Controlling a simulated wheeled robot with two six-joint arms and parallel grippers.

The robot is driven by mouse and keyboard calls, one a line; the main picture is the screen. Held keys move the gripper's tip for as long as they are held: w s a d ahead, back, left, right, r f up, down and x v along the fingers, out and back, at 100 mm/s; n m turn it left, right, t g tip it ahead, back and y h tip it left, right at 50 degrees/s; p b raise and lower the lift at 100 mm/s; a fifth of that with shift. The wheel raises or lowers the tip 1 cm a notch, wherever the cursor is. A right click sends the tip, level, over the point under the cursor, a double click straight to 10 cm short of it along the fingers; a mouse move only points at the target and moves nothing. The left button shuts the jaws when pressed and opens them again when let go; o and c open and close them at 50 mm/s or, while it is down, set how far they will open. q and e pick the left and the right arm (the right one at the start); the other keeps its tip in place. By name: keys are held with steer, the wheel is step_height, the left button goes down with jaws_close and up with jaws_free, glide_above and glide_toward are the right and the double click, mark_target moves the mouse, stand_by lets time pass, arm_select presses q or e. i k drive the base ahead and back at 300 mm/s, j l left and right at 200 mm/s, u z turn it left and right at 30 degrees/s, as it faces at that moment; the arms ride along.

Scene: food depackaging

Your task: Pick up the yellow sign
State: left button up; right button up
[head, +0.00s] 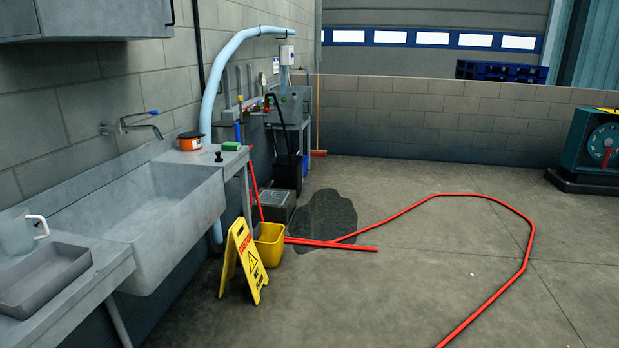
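The yellow sign (246,259) is an A-frame floor sign with dark lettering. It stands upright and spread on the concrete floor, left of the picture's middle, in front of the large grey sink. Its right panel faces me and its left leg shows behind it. A yellow bucket (270,246) stands just behind it to the right. Neither of my grippers shows in the head view.
The sink (170,235) and its counter line the left wall. A red hose (527,240) loops over the floor on the right. A dark wet patch (325,215) lies beyond the bucket. A green machine (590,150) stands far right. Floor in front is mostly clear.

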mark_target(255, 273)
steer(key=i, duration=2)
